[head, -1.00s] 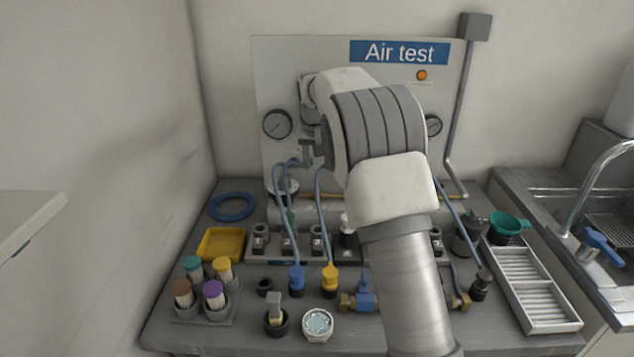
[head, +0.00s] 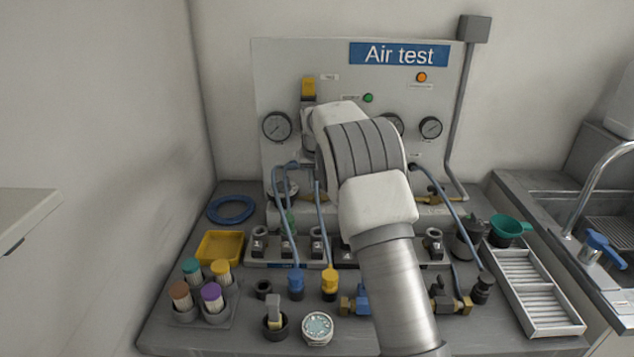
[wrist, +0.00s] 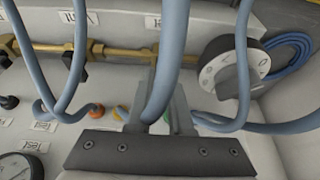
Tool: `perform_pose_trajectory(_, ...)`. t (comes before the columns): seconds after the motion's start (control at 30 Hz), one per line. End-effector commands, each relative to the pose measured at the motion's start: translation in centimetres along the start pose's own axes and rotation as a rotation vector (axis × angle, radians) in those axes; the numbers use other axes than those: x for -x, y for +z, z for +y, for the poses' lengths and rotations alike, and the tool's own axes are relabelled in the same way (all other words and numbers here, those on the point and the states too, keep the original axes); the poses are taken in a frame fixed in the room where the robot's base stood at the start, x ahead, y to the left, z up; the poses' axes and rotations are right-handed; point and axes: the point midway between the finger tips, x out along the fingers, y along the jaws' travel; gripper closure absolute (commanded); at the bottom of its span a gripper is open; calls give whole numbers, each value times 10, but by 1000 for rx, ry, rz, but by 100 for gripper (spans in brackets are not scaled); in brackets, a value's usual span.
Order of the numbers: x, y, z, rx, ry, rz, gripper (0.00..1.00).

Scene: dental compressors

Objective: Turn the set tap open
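Brass pipework with small black tap handles (wrist: 76,62) runs along the back in the wrist view. Labels stand beside it, but I cannot read which one says set. In the head view, part of the brass (head: 436,199) shows to the right of my arm. My gripper (wrist: 163,100) points into the bench area low in front of the panel. A blue hose crosses in front of its fingers, so their gap is unclear. A white dial with a grey turning handle (wrist: 235,78) stands to the right in the wrist view.
Blue hoses (head: 321,225) hang close around my gripper. The Air test panel (head: 285,75) with gauges stands behind. On the front bench are a blue-handled valve (head: 362,302), a yellow tray (head: 220,247), capped bottles (head: 212,297) and a white rack (head: 530,290).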

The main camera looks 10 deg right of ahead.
Motion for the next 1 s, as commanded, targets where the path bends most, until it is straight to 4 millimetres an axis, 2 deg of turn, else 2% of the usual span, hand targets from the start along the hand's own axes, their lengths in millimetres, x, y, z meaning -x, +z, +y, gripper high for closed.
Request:
perform_pose_trajectory(0.03,0,0,0,0,0,0,92)
perform_pose_trajectory(0.1,0,0,0,0,0,0,100)
perform_pose_trajectory(0.57,1,0,1,26,-12,-1,100)
perform_pose_trajectory(0.77,2,-1,3,112,-49,-1,100)
perform_pose_trajectory(1.0,3,-2,5,297,-127,-1,100)
